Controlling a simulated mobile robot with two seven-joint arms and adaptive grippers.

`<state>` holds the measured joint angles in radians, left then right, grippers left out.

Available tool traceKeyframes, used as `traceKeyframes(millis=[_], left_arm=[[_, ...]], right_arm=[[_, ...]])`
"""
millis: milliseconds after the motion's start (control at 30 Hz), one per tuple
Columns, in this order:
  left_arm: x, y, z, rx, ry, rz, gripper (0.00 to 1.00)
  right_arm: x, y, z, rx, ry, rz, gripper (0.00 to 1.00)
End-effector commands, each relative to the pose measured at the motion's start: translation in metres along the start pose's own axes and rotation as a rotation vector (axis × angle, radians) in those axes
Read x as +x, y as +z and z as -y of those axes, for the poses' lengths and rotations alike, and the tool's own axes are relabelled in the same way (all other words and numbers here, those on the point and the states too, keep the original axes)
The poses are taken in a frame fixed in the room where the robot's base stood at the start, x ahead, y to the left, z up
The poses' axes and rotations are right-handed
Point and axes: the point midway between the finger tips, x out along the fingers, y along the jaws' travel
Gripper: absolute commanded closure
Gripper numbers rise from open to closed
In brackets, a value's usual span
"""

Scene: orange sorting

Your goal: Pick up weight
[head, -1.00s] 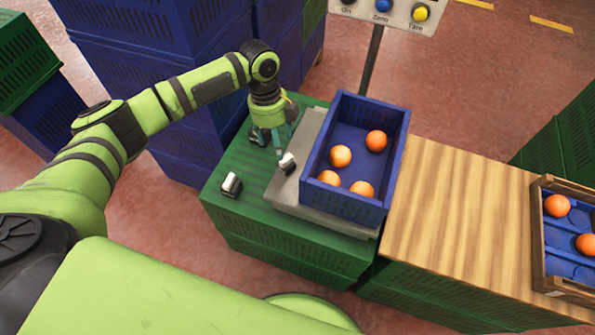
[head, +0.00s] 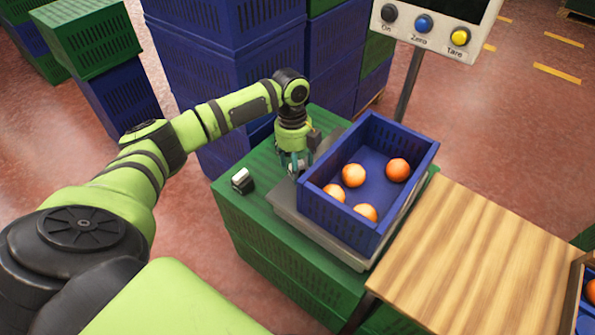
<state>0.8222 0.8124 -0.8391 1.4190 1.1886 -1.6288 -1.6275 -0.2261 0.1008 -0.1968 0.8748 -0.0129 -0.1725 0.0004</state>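A small black-and-white weight (head: 242,180) stands on the green crate top, left of the scale. In the earlier frame a second such weight lies at the left edge of the scale plate. Now my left gripper (head: 294,166) points down over that spot, beside the blue crate's left wall, and mostly hides it. Whether the fingers are closed on that weight is too small and covered to tell. The scale's grey plate (head: 343,249) carries the blue crate (head: 345,225), which holds several oranges (head: 353,175). My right gripper is out of view.
The scale's panel (head: 430,25) with On, Zero and Tare buttons stands on a post behind the crate. A bare wooden table (head: 470,255) is at the right, with another crate holding an orange (head: 591,291) at the edge. Stacked blue crates (head: 230,70) rise behind my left arm.

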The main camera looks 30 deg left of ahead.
Motion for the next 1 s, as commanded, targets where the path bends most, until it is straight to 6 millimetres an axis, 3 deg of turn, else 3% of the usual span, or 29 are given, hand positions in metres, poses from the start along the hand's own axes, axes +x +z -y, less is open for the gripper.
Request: traceKeyframes(millis=[300,467,800,1000], left_arm=[[0.007,0.000,0.000,0.001,-0.001,0.000,0.35],[0.007,0.000,0.000,0.001,-0.001,0.000,0.99],[0.004,0.000,0.001,0.001,-0.002,0.001,1.00],[-0.024,-0.003,0.001,0.002,-0.005,0.003,1.00]], right_arm=[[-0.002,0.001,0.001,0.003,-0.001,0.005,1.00],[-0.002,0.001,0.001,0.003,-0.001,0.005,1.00],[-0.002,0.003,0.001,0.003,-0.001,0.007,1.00],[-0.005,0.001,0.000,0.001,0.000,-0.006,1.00]])
